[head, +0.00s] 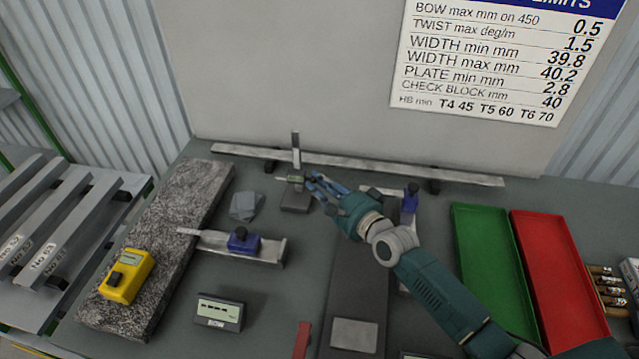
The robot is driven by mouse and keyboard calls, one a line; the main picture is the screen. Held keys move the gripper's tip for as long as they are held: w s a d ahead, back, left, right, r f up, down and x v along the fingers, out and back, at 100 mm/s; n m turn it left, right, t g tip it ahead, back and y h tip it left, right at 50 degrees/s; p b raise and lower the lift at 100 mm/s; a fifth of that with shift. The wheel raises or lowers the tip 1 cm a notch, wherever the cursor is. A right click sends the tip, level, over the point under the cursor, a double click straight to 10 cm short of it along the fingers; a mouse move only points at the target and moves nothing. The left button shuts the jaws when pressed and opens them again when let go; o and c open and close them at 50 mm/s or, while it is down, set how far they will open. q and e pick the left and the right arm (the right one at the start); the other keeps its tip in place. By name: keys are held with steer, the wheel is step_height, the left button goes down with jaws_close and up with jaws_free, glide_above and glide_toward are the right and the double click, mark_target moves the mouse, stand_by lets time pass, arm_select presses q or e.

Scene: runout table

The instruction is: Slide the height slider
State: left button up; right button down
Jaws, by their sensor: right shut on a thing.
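The height gauge stands near the back of the table, with a dark block base (296,200) and a short upright pale column (296,150). Its slider (295,179), a small dark piece with a small display, sits low on the column, just above the base. My right gripper (312,184) reaches in from the right and is shut on the slider's right side. The fingers hide part of the slider. My left gripper is out of view.
A long straight bar (400,172) lies behind the gauge. A yellow meter (126,276) rests on a granite slab (185,215). Green (457,215) and red (519,222) trays stand right.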

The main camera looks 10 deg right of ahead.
step_height(320, 180, down, 2)
steer(key=shift+f+b, duration=0.25)
steer(key=shift+b, duration=0.4)
steer(key=shift+r, duration=0.1)
steer(key=c, duration=1.7)
jaws_free()
steer(key=shift+o, duration=0.2)
steer(key=v, duration=1.2)
steer(key=shift+r, duration=0.15)
